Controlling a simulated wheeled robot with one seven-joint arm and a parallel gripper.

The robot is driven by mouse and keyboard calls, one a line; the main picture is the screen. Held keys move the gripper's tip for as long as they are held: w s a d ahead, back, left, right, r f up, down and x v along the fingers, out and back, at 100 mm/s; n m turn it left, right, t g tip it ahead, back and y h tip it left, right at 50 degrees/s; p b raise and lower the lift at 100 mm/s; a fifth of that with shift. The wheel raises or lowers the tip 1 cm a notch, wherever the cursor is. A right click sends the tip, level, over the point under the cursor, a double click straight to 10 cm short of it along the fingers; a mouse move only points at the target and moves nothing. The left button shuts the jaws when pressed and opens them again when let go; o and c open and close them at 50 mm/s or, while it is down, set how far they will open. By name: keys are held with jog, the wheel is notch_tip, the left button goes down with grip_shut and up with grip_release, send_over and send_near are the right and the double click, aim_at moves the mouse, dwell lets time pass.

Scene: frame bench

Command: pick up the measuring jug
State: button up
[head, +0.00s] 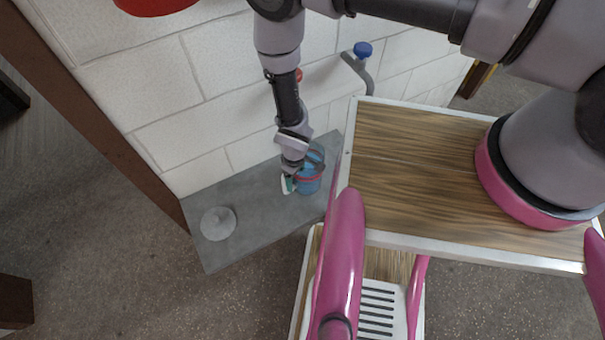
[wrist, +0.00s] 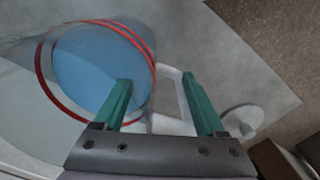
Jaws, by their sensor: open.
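The measuring jug (head: 312,178) is a clear bluish vessel with red bands, standing on the grey bench by the block wall. In the wrist view the jug (wrist: 92,68) fills the upper left, and its pale loop handle (wrist: 168,95) shows between my two green fingers. My gripper (head: 289,184) is at the jug's left side in the head view. In the wrist view my gripper (wrist: 156,82) is open, with one finger over the jug's body side and the other beyond the handle. Whether a finger touches the jug, I cannot tell.
The grey bench (head: 250,208) is narrow and bears a pale round object (head: 218,223) at its left end, also in the wrist view (wrist: 243,119). The white block wall (head: 150,85) stands close behind. A pipe with a blue knob (head: 362,49) juts from the wall.

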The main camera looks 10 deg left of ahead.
jog(key=shift+f, duration=0.2)
grip_shut()
jog(key=shift+a, duration=0.1)
dwell(1.2)
